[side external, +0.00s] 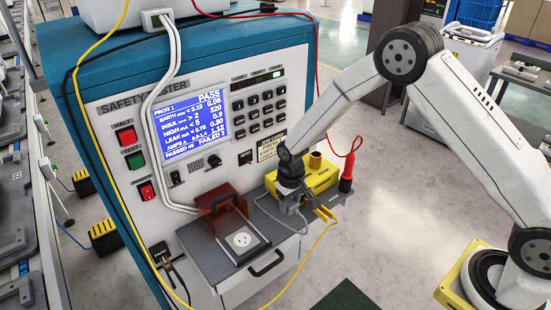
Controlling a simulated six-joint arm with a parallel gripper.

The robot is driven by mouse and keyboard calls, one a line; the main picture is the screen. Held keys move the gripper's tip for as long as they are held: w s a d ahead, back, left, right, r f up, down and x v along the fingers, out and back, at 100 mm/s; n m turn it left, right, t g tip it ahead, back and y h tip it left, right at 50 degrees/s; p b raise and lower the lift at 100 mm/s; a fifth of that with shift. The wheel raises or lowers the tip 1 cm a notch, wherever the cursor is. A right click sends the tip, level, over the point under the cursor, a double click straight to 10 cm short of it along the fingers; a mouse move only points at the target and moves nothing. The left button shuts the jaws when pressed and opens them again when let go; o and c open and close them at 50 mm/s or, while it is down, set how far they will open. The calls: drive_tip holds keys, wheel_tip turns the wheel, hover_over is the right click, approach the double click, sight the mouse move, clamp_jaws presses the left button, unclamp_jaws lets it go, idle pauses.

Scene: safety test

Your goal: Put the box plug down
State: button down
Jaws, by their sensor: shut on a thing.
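My gripper (304,196) reaches down at the front left of a yellow holder (322,173) on the tester's side shelf. It is shut on a small pale plug (290,199), which seems to be the box plug; the dark fingers partly hide it. A grey cable runs from there over the shelf. I cannot tell whether the plug touches the shelf. To the left, a socket box (242,240) with a white outlet in its top has its reddish-brown lid (222,211) raised.
The blue safety tester (210,130) with a lit screen stands behind. A yellow clip (325,214) on a yellow cable is close by my gripper. A red probe (346,178) stands at the holder's right. Loose cables hang over the shelf front. A drawer (262,278) is below.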

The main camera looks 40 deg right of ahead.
hover_over(276, 223)
drive_tip(key=shift+s+d+f, duration=0.1)
drive_tip(key=shift+s+f, duration=0.05)
drive_tip(key=shift+f, duration=1.2)
drive_tip(key=shift+s+f, duration=0.1)
drive_tip(key=shift+f, duration=1.25)
drive_tip(key=shift+f, duration=0.1)
drive_tip(key=shift+w+f, duration=0.2)
drive_tip(key=shift+f, duration=1.55)
drive_tip(key=shift+f, duration=0.45)
drive_tip(key=shift+c, duration=0.9)
unclamp_jaws()
drive_tip(key=shift+r, duration=0.15)
